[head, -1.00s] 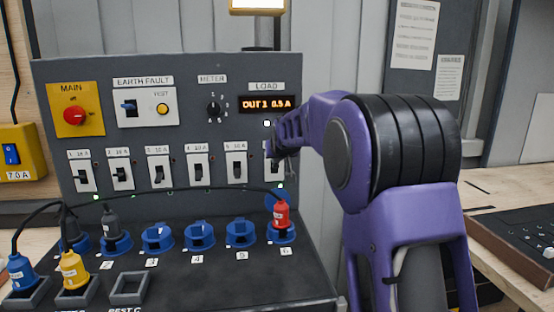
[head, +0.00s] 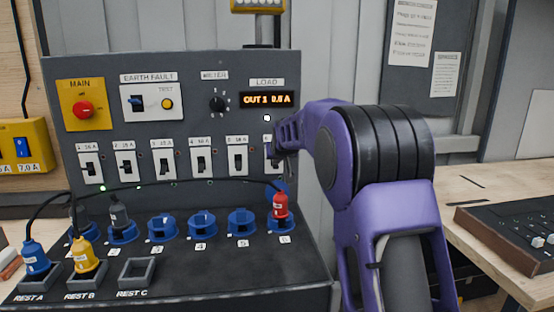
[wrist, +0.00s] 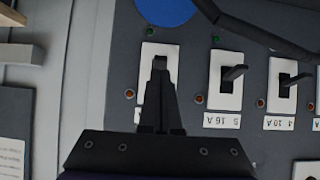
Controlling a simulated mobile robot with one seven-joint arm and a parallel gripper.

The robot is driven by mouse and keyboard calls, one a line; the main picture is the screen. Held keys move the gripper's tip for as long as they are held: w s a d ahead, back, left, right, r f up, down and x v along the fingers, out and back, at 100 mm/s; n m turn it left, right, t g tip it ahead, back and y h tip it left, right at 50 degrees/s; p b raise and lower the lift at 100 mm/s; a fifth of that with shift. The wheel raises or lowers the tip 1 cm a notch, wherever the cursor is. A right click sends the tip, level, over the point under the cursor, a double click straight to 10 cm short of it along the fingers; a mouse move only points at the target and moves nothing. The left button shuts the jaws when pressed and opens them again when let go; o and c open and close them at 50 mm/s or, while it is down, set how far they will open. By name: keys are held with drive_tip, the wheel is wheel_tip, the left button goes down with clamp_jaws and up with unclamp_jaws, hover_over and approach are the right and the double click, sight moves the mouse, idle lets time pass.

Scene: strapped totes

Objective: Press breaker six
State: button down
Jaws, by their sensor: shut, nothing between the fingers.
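Breaker six (head: 269,151) is the rightmost white switch plate in the upright panel's row, partly hidden by my gripper (head: 278,157) in the head view. In the wrist view, which looks upside down, its white plate (wrist: 148,52) is at the left of the row. My gripper (wrist: 160,64) is shut and empty, its fingertips over the middle of that plate. The fingers hide the switch lever, so I cannot tell its position or whether they touch it. Breaker five (head: 237,158) is beside it and also shows in the wrist view (wrist: 226,80).
A red plug (head: 280,206) sits in socket six below, with a black cable running left. Several blue sockets (head: 201,224) line the sloped desk. Blue (head: 35,258) and yellow (head: 81,250) plugs stand in rests at left. A lit display (head: 268,100) is above breaker six.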

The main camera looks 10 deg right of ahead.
drive_tip(key=shift+w+r, duration=0.1)
drive_tip(key=shift+r, duration=0.1)
drive_tip(key=shift+r+p, duration=0.55)
drive_tip(key=shift+r, duration=0.15)
drive_tip(key=shift+r, duration=0.25)
wheel_tip(320, 180, up, 4)
drive_tip(key=s+p, duration=0.1)
drive_tip(key=p, duration=0.2)
drive_tip(key=s+f+b, duration=0.1)
drive_tip(key=s+b, duration=0.1)
drive_tip(key=s, duration=0.8)
drive_tip(key=shift+s+f, duration=0.2)
drive_tip(key=shift+f, duration=0.2)
